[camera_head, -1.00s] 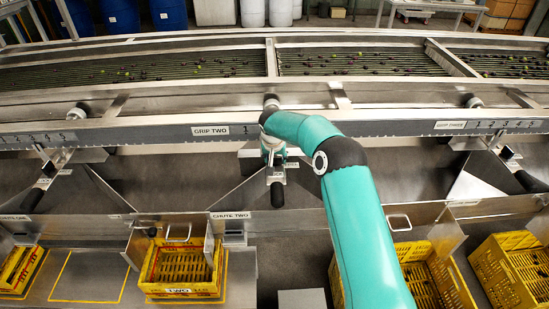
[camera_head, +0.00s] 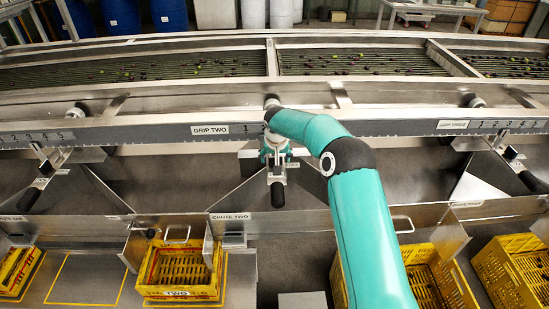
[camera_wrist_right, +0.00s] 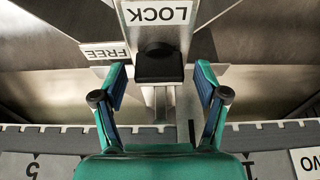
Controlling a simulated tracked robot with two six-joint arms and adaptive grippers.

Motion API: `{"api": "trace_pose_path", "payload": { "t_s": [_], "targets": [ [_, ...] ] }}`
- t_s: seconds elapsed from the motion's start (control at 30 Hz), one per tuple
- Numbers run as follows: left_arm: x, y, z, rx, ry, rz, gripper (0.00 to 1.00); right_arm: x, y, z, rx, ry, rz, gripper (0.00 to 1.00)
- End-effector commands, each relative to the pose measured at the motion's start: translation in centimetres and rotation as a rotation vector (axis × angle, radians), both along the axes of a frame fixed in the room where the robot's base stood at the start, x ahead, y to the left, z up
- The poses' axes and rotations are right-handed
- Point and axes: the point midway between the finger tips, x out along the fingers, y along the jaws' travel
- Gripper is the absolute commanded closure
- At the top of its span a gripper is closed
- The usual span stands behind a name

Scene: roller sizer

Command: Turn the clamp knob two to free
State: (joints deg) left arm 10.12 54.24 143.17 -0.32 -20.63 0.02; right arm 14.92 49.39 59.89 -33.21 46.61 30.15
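In the right wrist view, a black clamp knob (camera_wrist_right: 160,64) stands between the LOCK plate (camera_wrist_right: 158,13) and my right gripper. A FREE plate (camera_wrist_right: 105,51) is beside it at the left; both labels appear upside down. My right gripper (camera_wrist_right: 161,80) is open, with one finger on each side of the knob's near end and visible gaps between. The knob is hidden there by my gripper and wrist. My left gripper is out of view.
The long grey scale rail (camera_head: 400,128) runs across beneath the roller bed (camera_head: 150,67). Slanted metal chute walls flank the station. Yellow crates, one at chute two (camera_head: 180,288), stand below. My right arm covers part of the right-hand chute area.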

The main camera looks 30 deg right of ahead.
Motion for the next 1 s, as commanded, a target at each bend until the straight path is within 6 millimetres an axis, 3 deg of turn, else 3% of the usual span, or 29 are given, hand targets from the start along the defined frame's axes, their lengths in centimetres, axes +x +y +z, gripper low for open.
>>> {"api": "trace_pose_path", "payload": {
  "t_s": [0.33,0.8,1.0],
  "targets": [
    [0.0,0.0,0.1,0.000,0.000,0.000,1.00,-0.3,0.2,1.0,0.000,0.000,-0.001,0.27],
    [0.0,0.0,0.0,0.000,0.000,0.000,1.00,-3.1,1.9,8.9,-0.001,-0.001,0.000,0.27],
    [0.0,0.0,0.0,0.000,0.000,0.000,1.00,-3.7,2.3,10.7,0.000,0.001,0.000,0.27]
  ]
}}
